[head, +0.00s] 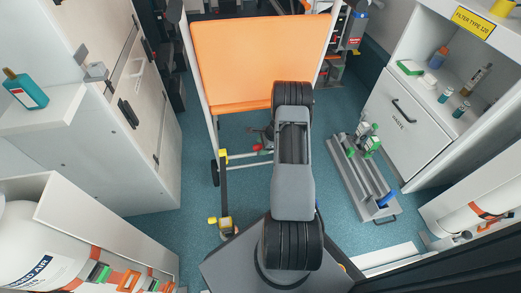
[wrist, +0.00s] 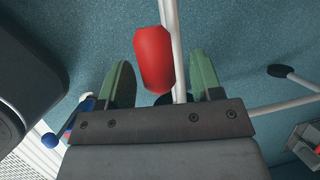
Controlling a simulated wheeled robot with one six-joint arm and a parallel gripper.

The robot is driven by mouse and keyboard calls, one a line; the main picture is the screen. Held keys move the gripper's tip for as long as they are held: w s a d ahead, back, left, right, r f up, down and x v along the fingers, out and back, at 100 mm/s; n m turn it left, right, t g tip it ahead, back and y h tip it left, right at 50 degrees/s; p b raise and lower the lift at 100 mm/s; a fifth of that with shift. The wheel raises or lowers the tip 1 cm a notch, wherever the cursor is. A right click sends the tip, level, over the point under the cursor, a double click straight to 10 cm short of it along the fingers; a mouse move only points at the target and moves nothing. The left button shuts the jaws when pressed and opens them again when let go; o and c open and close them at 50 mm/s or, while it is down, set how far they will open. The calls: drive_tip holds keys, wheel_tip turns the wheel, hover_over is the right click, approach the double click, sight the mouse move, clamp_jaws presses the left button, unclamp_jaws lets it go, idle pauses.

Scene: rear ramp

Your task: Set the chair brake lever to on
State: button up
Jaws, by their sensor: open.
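The chair (head: 255,60) has an orange panel and a pale tube frame, and stands ahead of my base in the head view. A red knob (wrist: 152,58), which looks like the brake lever's grip, shows large in the wrist view beside a pale tube (wrist: 172,30). In the head view a small red piece (head: 266,150) shows low by the chair frame, partly hidden by my arm. My gripper (wrist: 162,78) is open, its green fingers on either side of the red knob in the picture. I cannot tell whether they touch it. The lever's setting is not clear.
A grey tray (head: 352,170) with bottles and green clips lies on the floor at right. A white cabinet (head: 405,125) stands beyond it. White cupboards (head: 140,140) stand at left. A yellow-tipped frame post (head: 223,190) rises left of my arm. Blue floor is clear between.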

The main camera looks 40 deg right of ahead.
drive_tip(key=shift+w+a+f, duration=0.15)
drive_tip(key=shift+f, duration=0.4)
clamp_jaws()
